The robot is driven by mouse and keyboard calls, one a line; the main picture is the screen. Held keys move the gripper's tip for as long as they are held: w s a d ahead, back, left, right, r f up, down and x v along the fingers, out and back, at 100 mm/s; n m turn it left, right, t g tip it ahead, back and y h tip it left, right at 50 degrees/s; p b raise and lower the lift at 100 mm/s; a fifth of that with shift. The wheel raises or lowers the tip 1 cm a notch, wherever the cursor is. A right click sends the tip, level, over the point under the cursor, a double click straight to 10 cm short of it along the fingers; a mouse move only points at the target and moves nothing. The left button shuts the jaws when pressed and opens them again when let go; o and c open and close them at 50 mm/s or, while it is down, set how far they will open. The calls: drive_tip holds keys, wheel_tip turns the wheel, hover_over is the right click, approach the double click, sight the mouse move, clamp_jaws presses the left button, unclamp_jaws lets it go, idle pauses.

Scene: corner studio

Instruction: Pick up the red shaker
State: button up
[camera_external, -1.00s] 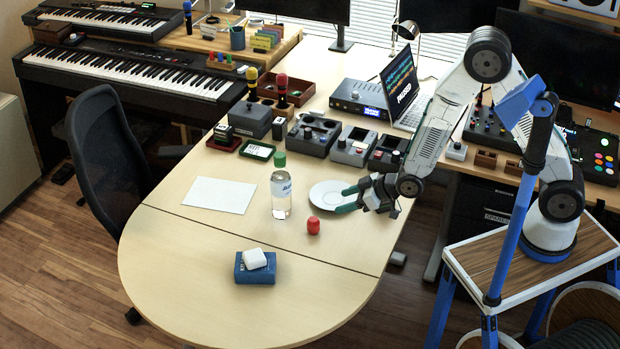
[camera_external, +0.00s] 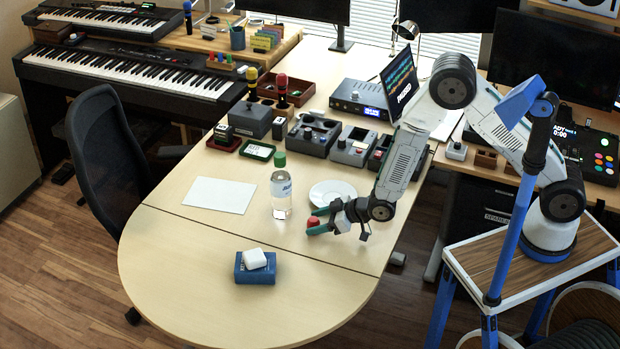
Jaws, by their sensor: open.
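The small red shaker (camera_external: 312,222) stands on the light wooden table, to the right of the clear bottle. My gripper (camera_external: 316,222) comes in from the right, low over the table. Its green fingers are open, with one finger behind the shaker and one in front of it. The shaker shows at the fingertips, partly hidden by the near finger. I cannot tell whether either finger touches it.
A clear bottle with a green cap (camera_external: 281,190) stands just left of the shaker. A white plate (camera_external: 333,188) lies just behind my gripper. A blue box (camera_external: 255,274) with a white case (camera_external: 255,258) on top sits at the front left. The front right table is clear.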

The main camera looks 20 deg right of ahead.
drive_tip(key=c, duration=1.1)
drive_tip(key=shift+o, duration=0.2)
drive_tip(key=shift+r, duration=0.15)
